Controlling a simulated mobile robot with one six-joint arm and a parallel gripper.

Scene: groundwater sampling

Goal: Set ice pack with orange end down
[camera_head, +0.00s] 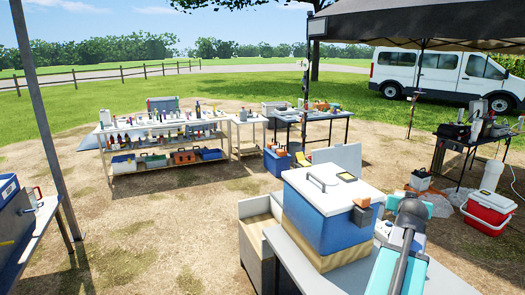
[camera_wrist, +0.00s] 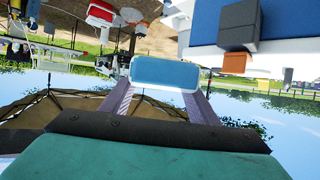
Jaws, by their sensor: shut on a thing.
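My gripper (camera_wrist: 163,84) is shut on a light-blue block with a pale edge (camera_wrist: 165,73), which is held up between the two fingers in the wrist view. It looks like the ice pack, but no orange end shows on it there. In the head view, my gripper (camera_head: 409,208) is raised just right of the blue-and-white cooler (camera_head: 326,232), and teal parts of the held block (camera_head: 392,202) show beside it. The held block appears to be in the air, clear of the cooler.
The cooler's lid is closed, and an orange-and-grey piece (camera_head: 363,211) is at its right corner. The cooler is on a grey table (camera_head: 300,262), beside an open-topped box (camera_head: 257,235). A red cooler (camera_head: 488,212) is on the ground at right. Ground at left centre is clear.

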